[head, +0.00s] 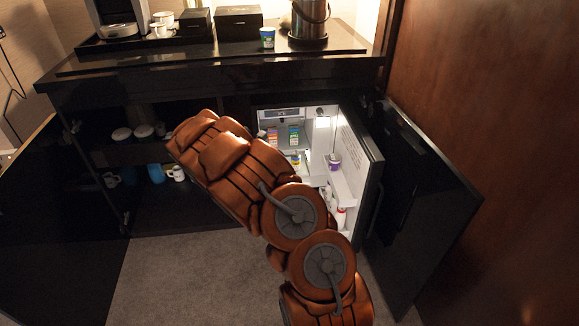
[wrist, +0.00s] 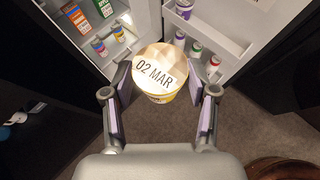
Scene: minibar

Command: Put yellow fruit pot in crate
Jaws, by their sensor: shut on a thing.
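The yellow fruit pot (wrist: 154,70) is in the wrist view, seen from above. Its pale round lid reads "02 MAR", and a yellow strip of its side shows below the lid. My gripper (wrist: 160,84) is shut on this pot, with one finger on each side. The pot is held in front of the open minibar fridge. In the head view my gripper and the held pot are hidden behind my arm. I cannot make out a crate in either view.
The lit fridge (head: 310,112) holds cartons and small pots. Its open door (head: 362,165) has pots in its shelves, and a black cabinet door (head: 425,205) stands open beside it. The counter above carries a small pot (head: 267,38) and an ice bucket (head: 309,18). Carpet (head: 185,275) is clear.

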